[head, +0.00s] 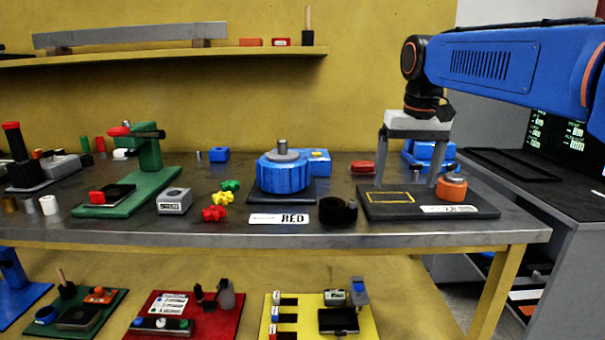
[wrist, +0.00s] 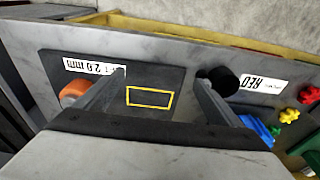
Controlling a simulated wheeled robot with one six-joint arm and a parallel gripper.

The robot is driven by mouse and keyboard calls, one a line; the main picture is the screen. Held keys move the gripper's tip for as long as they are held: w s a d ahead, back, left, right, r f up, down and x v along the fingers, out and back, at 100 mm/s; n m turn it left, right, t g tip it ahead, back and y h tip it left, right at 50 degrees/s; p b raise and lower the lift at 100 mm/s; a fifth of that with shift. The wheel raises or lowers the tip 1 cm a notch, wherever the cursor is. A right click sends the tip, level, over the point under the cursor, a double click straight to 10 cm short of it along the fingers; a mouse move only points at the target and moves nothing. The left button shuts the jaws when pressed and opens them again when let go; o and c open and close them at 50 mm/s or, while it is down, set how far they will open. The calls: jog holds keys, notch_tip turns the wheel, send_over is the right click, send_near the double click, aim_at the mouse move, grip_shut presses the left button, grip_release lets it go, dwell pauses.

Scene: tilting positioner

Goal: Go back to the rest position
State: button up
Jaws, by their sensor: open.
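My gripper (head: 409,172) hangs from my blue arm over the dark board (head: 393,205) at the right of the bench in the head view. Its two grey fingers are apart with nothing between them; the fingertips also show in the wrist view (wrist: 159,77). The board bears a yellow outlined rectangle (head: 391,198) and a label (head: 459,209). An orange round part (head: 451,190) with a grey top stands at the board's right, beside the right finger. In the wrist view the yellow rectangle (wrist: 150,97) lies between the fingers and the orange part (wrist: 74,93) is by the left finger.
A blue round positioner (head: 283,174) stands mid-bench, with a black roll (head: 338,212) near the front edge. Red and blue items stand behind the board. A green fixture (head: 130,186) is at left. A shelf (head: 190,52) runs above; open space lies above the bench's middle.

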jog(key=s+d+f+t, duration=0.1)
jog(key=s+d+f, duration=0.1)
jog(key=s+f, duration=1)
jog(key=s+d+f+t, duration=0.1)
jog(key=s+d+f, duration=0.2)
jog(key=s+f, duration=0.9)
jog(key=s, duration=0.2)
jog(key=shift+s+d+t, duration=0.15)
jog(key=shift+s+t, duration=0.2)
jog(key=shift+t, duration=0.05)
jog(key=shift+r, duration=0.1)
